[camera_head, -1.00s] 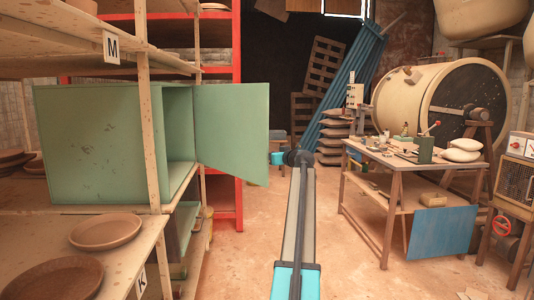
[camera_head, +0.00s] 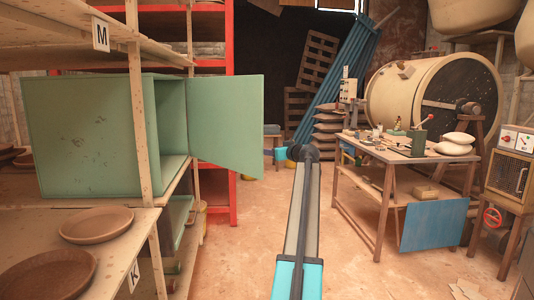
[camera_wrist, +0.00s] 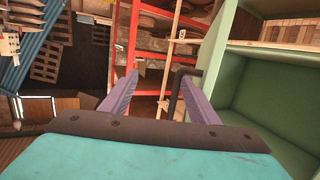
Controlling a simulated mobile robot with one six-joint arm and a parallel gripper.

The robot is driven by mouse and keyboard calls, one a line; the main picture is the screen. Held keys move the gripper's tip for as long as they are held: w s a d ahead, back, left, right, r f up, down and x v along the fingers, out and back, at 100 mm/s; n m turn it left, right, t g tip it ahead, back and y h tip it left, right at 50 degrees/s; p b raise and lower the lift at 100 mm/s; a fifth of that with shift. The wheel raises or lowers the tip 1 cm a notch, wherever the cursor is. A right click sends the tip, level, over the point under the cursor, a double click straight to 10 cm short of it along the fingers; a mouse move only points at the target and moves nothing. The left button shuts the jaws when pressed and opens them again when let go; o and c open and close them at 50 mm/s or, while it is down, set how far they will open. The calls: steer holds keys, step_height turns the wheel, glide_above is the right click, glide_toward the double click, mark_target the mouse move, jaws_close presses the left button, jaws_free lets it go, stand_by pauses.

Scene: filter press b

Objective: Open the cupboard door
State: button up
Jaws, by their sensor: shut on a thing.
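The green cupboard (camera_head: 80,135) stands on the left shelf in the head view, its front facing right. Its door (camera_head: 228,125) stands wide open, and part of the inside shows. In the wrist view the cupboard's green inside (camera_wrist: 265,105) fills the right, with a green door edge (camera_wrist: 214,60) beside it. A dark bar handle (camera_wrist: 177,92) lies between the purple fingers of my gripper (camera_wrist: 155,88), close to the right finger. My gripper is shut on the handle. The head view shows my arm reaching forward, but not the gripper.
Wooden shelves with clay dishes (camera_head: 97,224) stand close on the left, with a red rack (camera_head: 217,190) behind. A workbench (camera_head: 400,160) with clutter stands on the right. The floor (camera_head: 260,230) between them is clear.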

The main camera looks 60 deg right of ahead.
steer(key=s, duration=0.1)
steer(key=s+d, duration=0.1)
steer(key=s, duration=0.1)
steer(key=shift+s+d+h, duration=0.1)
steer(key=shift+s+h, duration=0.2)
steer(key=c, duration=0.5)
steer(key=shift+s+a+r+b, duration=0.1)
steer(key=shift+s+b, duration=0.1)
steer(key=shift+s, duration=0.3)
steer(key=shift+s+a+r+b, duration=0.1)
steer(key=shift+s+b, duration=0.1)
steer(key=shift+s, duration=0.3)
steer(key=shift+s, duration=0.15)
steer(key=p+v, duration=0.2)
steer(key=v, duration=1.1)
steer(key=shift+s, duration=0.3)
steer(key=shift+a+r, duration=0.1)
